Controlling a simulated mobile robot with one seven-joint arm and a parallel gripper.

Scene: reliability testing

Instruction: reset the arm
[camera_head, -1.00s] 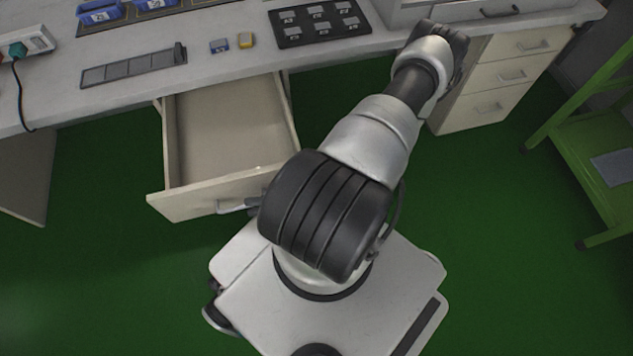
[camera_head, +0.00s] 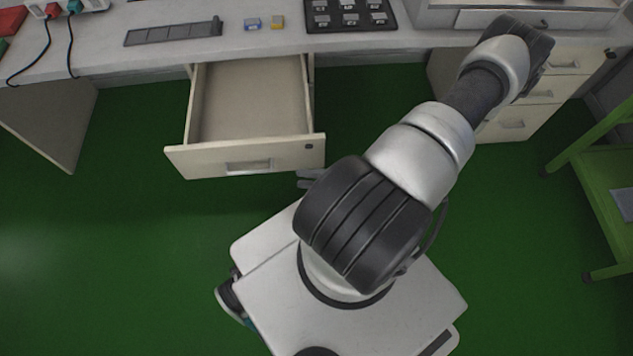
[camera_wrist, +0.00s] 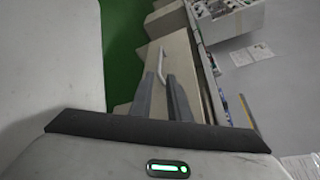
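My arm (camera_head: 425,150) rises from my white base and bends toward the upper right of the head view, its elbow over the desk's right end. My gripper's grey fingertips (camera_head: 308,179) show just right of the open drawer's front; the rest of the gripper is hidden behind my arm. In the wrist view my gripper (camera_wrist: 160,76) has two dark fingers apart with nothing between them. A drawer front with a pale handle (camera_wrist: 161,66) lies beyond them. In the head view the drawer (camera_head: 250,100) is pulled out and empty, and its handle (camera_head: 249,166) is clear of the fingers.
The desk (camera_head: 240,42) carries a grey strip (camera_head: 172,33), blue and yellow small blocks, a black tray (camera_head: 350,14) and a power strip (camera_head: 82,7). A closed drawer cabinet (camera_head: 515,123) stands right, a green frame (camera_head: 600,170) beyond it. The green floor left is clear.

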